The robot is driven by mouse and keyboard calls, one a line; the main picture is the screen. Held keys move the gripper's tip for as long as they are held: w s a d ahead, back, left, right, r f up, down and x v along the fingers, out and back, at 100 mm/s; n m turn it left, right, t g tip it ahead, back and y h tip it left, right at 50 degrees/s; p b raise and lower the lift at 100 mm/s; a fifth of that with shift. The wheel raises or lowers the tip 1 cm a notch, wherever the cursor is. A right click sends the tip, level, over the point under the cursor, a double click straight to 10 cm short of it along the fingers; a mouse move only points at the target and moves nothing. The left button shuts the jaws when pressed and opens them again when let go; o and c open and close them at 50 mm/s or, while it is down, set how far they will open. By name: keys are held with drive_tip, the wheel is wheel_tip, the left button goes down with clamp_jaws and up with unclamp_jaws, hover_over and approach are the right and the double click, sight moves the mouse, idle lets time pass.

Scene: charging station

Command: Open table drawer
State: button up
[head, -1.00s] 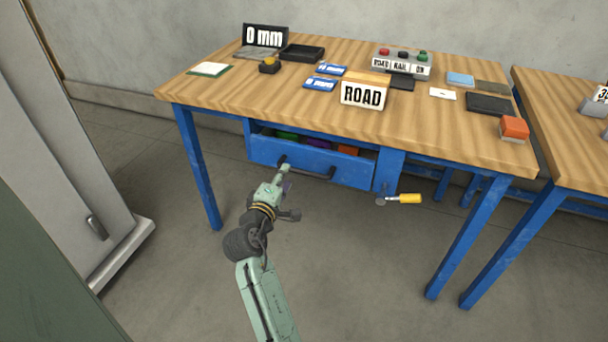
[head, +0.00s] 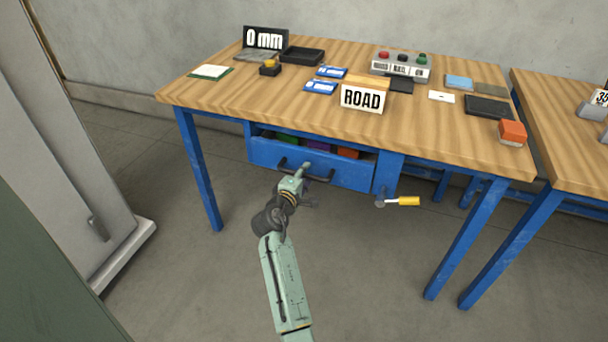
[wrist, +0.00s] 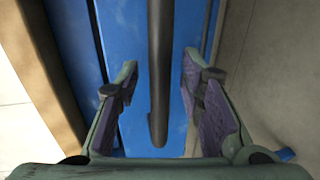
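The blue table drawer (head: 350,171) sits under the wooden tabletop, with its front standing out a little so that coloured contents show above its edge. A dark bar handle (head: 318,178) runs along the drawer front; my gripper hides part of it. The handle (wrist: 159,75) also shows in the wrist view, lying between my two fingers. My gripper (head: 304,172) is at the drawer front. In the wrist view my gripper (wrist: 161,95) is open, with purple pads apart on both sides of the handle and gaps visible on each side.
A yellow-handled crank (head: 400,201) sticks out right of the drawer. The table (head: 225,100) carries a ROAD sign (head: 362,97), a button box (head: 400,64) and an orange block (head: 512,132). A grey cabinet (head: 75,130) stands at the left. The floor before the drawer is clear.

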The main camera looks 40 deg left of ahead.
drive_tip(key=shift+c, duration=0.4)
clamp_jaws()
idle(0.5)
